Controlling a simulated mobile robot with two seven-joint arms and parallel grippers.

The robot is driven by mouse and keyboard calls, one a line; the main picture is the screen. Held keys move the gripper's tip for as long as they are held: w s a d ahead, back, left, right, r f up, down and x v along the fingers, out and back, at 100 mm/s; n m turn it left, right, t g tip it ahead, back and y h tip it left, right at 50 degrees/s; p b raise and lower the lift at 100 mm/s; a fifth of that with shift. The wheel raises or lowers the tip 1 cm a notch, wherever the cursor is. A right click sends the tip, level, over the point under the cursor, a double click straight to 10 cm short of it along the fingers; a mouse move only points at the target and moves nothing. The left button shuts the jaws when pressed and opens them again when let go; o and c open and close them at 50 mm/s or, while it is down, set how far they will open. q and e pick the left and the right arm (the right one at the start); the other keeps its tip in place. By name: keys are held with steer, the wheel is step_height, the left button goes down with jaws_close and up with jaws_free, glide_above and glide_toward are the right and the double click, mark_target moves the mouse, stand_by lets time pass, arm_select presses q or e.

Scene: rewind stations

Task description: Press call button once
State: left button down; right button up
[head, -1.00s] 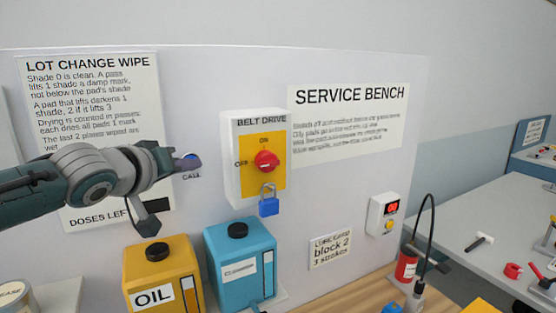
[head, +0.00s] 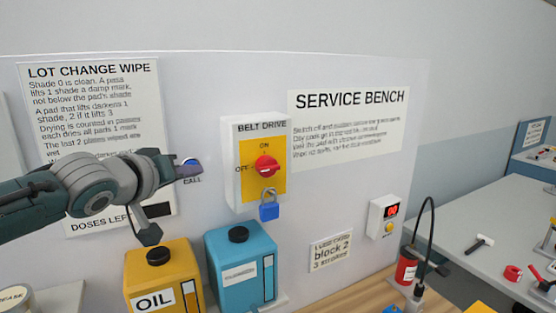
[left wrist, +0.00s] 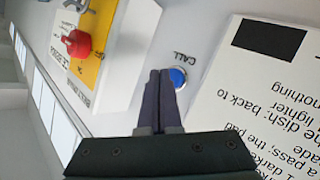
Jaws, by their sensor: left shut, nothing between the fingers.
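The blue call button (head: 191,162) sits on the white wall panel, with the word CALL under it, left of the belt drive box. It also shows in the left wrist view as a blue disc (left wrist: 178,77) in a pale ring. My left gripper (head: 184,168) is shut and empty, its fingers pointing at the panel. In the left wrist view its fingertips (left wrist: 160,74) are right beside the button and overlap its edge; I cannot tell whether they touch it. My right gripper is not in view.
The belt drive box (head: 234,190) with a red knob (head: 265,166) and blue padlock (head: 269,210) is right of the button. A yellow oil can (head: 148,270) and a blue can (head: 226,262) stand below. A notice (head: 120,82) hangs behind my arm.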

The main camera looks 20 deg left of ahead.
arm_select(q)
steer(key=shift+s+d, duration=0.1)
steer(key=shift+s, duration=0.05)
steer(key=shift+s+d+p, duration=1.6)
steer(key=shift+d, duration=0.3)
